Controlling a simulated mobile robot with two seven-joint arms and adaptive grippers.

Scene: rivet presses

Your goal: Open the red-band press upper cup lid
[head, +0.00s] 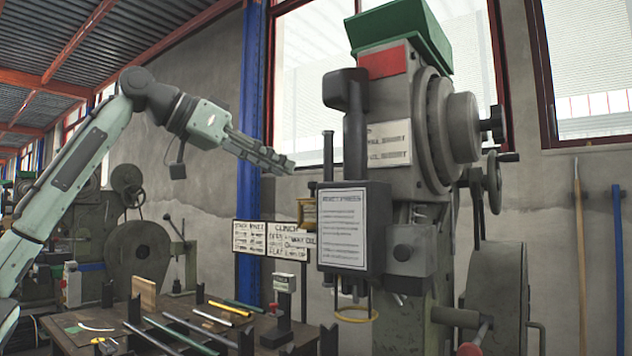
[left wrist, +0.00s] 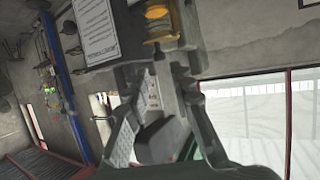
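The press with the red band (head: 388,61) stands at the right in the head view, with a green box-shaped top (head: 403,26). A small yellow cup-like part (head: 306,211) sits at the left side of its sign panel; it also shows in the left wrist view (left wrist: 159,22). I cannot tell which part is the upper cup lid. My left gripper (head: 287,165) is in the air left of the press, above the yellow part. In the left wrist view its fingers (left wrist: 163,75) are apart, with the press seen between them and nothing held. My right gripper is out of view.
A dark work table (head: 75,338) with several rods and bars stands at the lower left. A blue column (head: 252,90) rises behind my gripper. A dark block (head: 346,90) juts from the press's left side. A handwheel (head: 492,182) is on its right.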

